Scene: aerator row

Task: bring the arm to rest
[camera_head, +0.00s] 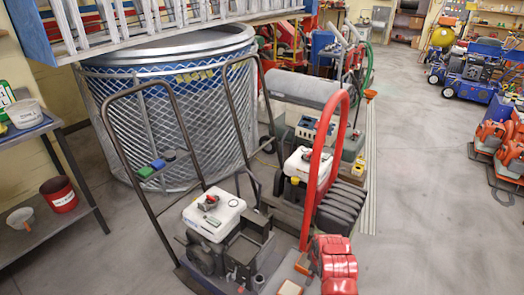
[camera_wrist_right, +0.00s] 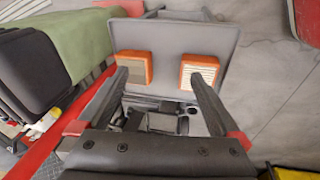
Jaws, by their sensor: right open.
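My right gripper (camera_wrist_right: 156,76) shows in the right wrist view. Its two dark fingers are spread, with nothing between them. Beyond the fingers is a grey tray (camera_wrist_right: 168,34) with two orange-framed filters, a left one (camera_wrist_right: 134,66) and a right one (camera_wrist_right: 199,73). The fingertips overlap the filters in the picture; I cannot tell whether they touch. A red body (camera_head: 335,265) there may be part of my arm; I cannot tell. My left gripper is not in view.
Walk-behind machines with white-topped engines (camera_head: 213,213) and a red hoop handle (camera_head: 321,150) stand close ahead. A large mesh bin (camera_head: 200,120) is behind them. A shelf (camera_head: 75,221) is at left.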

